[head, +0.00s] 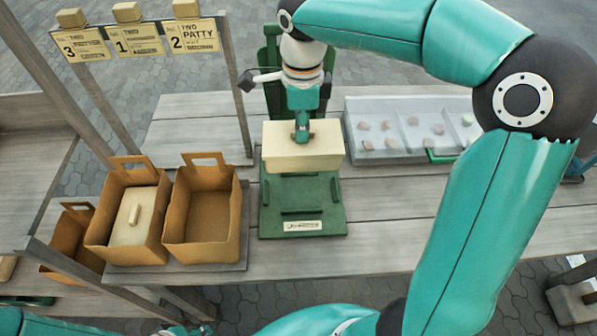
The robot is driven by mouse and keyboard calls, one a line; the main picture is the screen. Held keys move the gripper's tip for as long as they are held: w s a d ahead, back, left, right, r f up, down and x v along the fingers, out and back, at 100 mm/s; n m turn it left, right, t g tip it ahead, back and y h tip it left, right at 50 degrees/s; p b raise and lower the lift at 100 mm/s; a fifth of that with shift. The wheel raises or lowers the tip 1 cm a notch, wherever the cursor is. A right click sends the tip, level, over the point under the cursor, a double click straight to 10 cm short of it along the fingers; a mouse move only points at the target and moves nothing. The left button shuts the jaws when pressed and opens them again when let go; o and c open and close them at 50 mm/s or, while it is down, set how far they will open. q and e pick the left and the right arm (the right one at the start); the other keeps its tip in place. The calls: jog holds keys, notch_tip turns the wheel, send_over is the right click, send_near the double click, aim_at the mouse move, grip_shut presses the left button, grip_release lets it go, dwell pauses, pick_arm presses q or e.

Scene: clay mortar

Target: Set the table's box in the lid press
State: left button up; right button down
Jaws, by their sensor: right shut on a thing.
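A cream box (303,158) is in the middle of the head view, over the rear part of the green lid press. The press's base plate (335,222) shows in front of the box, with low green stops and a label. Its green upright (272,60) rises behind my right gripper. My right gripper (302,136) points down and is shut on the top of the box. The box looks level; I cannot tell whether its underside touches the press. My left gripper (184,330) is only partly in view at the bottom edge, and its fingers cannot be made out.
Left of the press stand open brown paper bags; one (152,243) holds a cream lidded box, another (232,232) looks empty. Numbered signs (137,40) hang on posts. A pale tray (355,146) with several small lumps lies to the right.

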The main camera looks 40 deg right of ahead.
notch_tip(320, 180, down, 15)
jog(key=shift+a+f, duration=0.1)
jog(key=shift+a, duration=0.05)
dwell(0.4)
jog(key=c, duration=1.2)
grip_release()
